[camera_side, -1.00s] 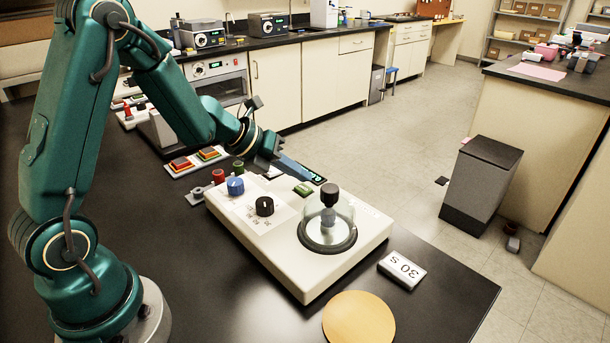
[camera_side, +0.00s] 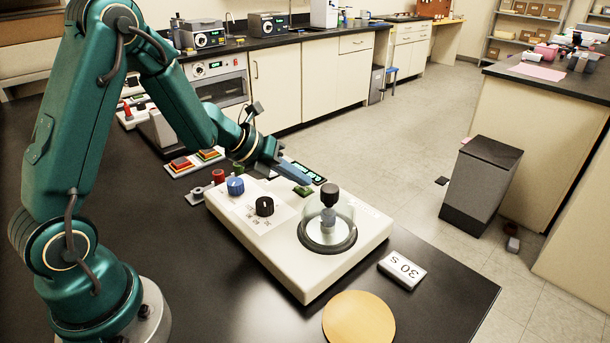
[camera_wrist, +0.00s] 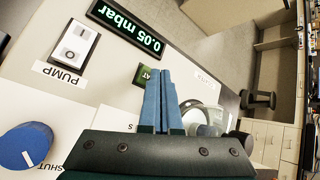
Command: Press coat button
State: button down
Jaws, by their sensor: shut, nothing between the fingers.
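The coat button is a small green button (camera_side: 301,191) on top of the white coater (camera_side: 262,258). In the wrist view the green button (camera_wrist: 141,75) is partly hidden by my fingers; only the letters "AT" show. My gripper (camera_side: 305,181) is shut and empty, its blue fingers pressed together. In the side view the fingertips are just above or at the button. In the wrist view my gripper (camera_wrist: 161,72) has its tips beside and over the button's right edge. I cannot tell whether they touch it.
The coater also carries a blue knob (camera_side: 235,186), a black knob (camera_side: 264,206), a glass chamber (camera_side: 342,222), a white pump switch (camera_wrist: 80,45) and a display reading 0.05 mbar (camera_wrist: 130,28).

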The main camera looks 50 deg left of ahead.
aim_at(298, 190)
jog(key=shift+f, duration=0.3)
jog(key=shift+r, duration=0.15)
dwell(0.3)
jog(key=shift+r, duration=0.7)
jog(key=shift+r, duration=2.5)
